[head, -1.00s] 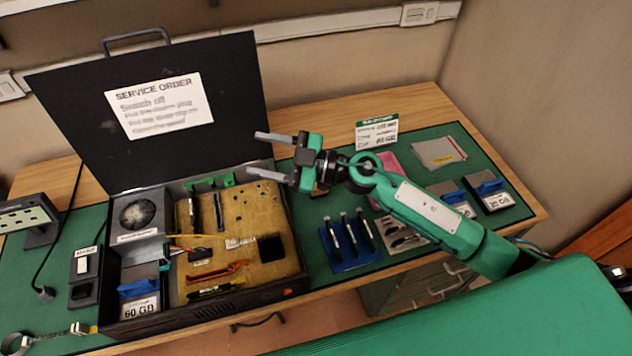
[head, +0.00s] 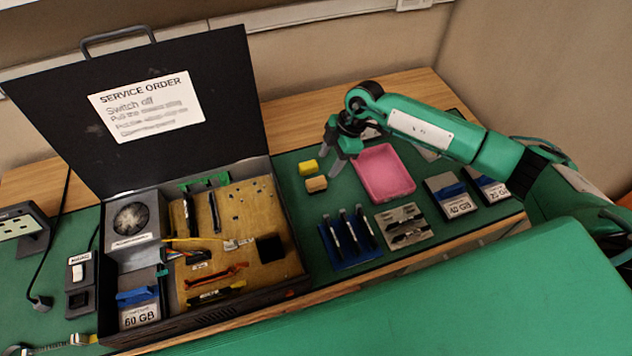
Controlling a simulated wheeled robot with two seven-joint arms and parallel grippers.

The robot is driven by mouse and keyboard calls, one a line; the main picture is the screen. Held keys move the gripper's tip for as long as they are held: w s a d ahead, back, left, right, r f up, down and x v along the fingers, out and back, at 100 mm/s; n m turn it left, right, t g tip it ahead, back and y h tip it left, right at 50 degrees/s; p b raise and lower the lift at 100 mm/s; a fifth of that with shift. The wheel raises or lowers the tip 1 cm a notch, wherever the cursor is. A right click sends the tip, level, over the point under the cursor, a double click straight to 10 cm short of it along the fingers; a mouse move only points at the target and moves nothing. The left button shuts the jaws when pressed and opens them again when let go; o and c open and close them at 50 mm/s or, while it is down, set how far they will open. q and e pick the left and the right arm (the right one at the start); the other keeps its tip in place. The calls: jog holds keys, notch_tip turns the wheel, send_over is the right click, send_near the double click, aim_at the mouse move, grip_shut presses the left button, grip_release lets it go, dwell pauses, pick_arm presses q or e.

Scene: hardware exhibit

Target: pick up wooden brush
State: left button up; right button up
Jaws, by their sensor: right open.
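A small tan, wood-coloured block (head: 316,184), which looks like the wooden brush, lies on the green mat to the right of the open case. A yellow block (head: 308,167) lies just behind it; its exact kind is too small to tell. My right gripper (head: 334,157) is open and empty, its fingers pointing down. My left gripper is not in view.
The open black case (head: 283,215) with its raised lid stands to the left. A pink tray (head: 385,174) is right of the blocks. A blue rack (head: 348,248) of tools and a grey tool holder (head: 403,226) lie in front. Drives (head: 449,199) stand farther right.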

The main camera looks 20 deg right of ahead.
aim_at(317, 180)
jog(key=x, duration=0.3)
jog(key=shift+a+f, duration=0.2)
jog(key=shift+f, duration=0.1)
jog(key=shift+s+a+f+p, duration=0.1)
jog(key=shift+a+f+p, duration=0.15)
jog(key=shift+f+p, duration=0.25)
jog(key=p+x, duration=0.1)
jog(key=x, duration=0.2)
jog(key=shift+s+a+f+p, duration=0.1)
jog(key=shift+s+a+p, duration=0.05)
jog(key=shift+a+p, duration=0.2)
jog(key=shift+a+f, duration=0.1)
jog(key=shift+f, duration=0.35)
jog(key=shift+c, duration=0.2)
jog(key=c, duration=1)
